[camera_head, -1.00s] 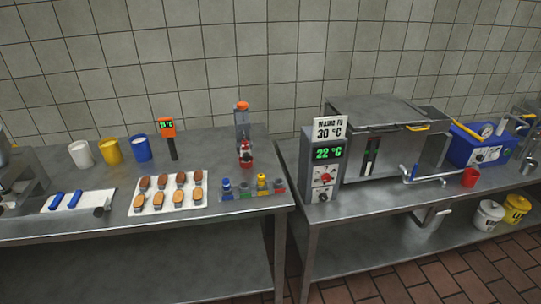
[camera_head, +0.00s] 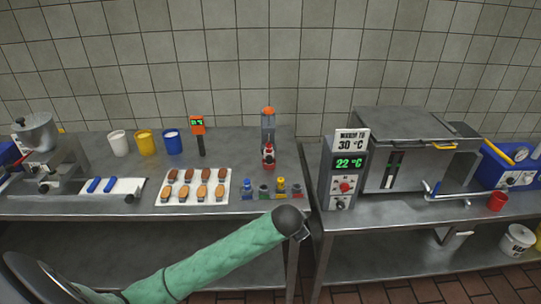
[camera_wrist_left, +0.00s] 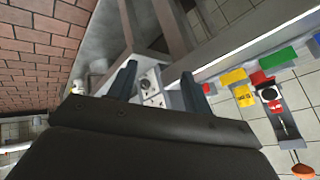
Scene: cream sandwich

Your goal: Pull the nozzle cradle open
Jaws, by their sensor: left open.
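A grey upright stand with an orange top (camera_head: 268,122) stands towards the back of the left table. A red fitting (camera_head: 268,156) is at its front. In front of it is a low rack (camera_head: 272,196) with coloured blocks and small nozzle-like pieces. I cannot tell which of these is the cradle. The red fitting also shows at the right of the left wrist view (camera_wrist_left: 270,95), near a green block (camera_wrist_left: 277,58). My left gripper (camera_head: 302,233) is in front of the table edge, apart from the rack. In the left wrist view its fingers (camera_wrist_left: 158,86) are spread and empty. My right gripper is not visible.
A white tray of brown shells (camera_head: 193,187) lies left of the rack. A grey temperature box (camera_head: 343,172) is on the right table. A narrow gap separates the two tables.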

